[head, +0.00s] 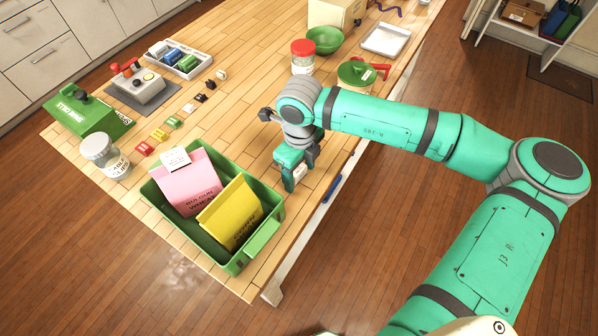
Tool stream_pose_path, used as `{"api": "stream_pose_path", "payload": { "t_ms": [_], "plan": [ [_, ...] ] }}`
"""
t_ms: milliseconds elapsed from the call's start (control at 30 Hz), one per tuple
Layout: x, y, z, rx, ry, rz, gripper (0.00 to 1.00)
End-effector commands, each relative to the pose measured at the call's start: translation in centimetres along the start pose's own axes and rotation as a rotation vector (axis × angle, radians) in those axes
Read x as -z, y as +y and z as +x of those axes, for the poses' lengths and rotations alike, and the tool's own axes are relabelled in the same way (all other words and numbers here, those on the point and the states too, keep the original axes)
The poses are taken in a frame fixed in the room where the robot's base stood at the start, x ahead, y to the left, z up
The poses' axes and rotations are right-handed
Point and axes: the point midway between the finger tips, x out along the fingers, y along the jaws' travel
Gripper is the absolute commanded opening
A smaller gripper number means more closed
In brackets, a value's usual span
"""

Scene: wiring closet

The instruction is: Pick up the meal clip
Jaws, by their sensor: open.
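No clip's lettering is readable, so I cannot tell which one is the meal clip. A row of small clips lies on the wooden table: a red clip (144,149), a yellow clip (159,135), a green clip (174,122), black ones (200,98) and a pale one (221,75). A white labelled piece (175,158) sits at the top of a pink bag (190,190) in the green bin (262,240). My gripper (299,172) is open, pointing down over the table right of the bin, apart from the clips. Nothing shows between its fingers.
A yellow bag (232,214) stands beside the pink one. A lidded jar (104,156), a green box (85,112) and a grey device (143,88) stand left. A red-lidded jar (302,57) and green bowl (325,40) are behind my arm. The table between clips and gripper is mostly clear.

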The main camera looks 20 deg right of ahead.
Motion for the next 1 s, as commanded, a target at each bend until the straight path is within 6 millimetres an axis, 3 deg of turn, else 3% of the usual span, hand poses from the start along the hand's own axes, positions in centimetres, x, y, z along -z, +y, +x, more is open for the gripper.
{"api": "stream_pose_path", "payload": {
  "t_ms": [33,200,567,1000],
  "plan": [
    [0.1,-0.1,0.0,0.000,0.000,0.001,0.59],
    [0.1,-0.1,0.0,0.000,0.000,0.003,0.18],
    [0.1,-0.1,-0.5,0.001,0.001,0.002,0.18],
    [0.0,0.0,-7.7,0.003,0.001,-0.001,0.18]
  ]
}}
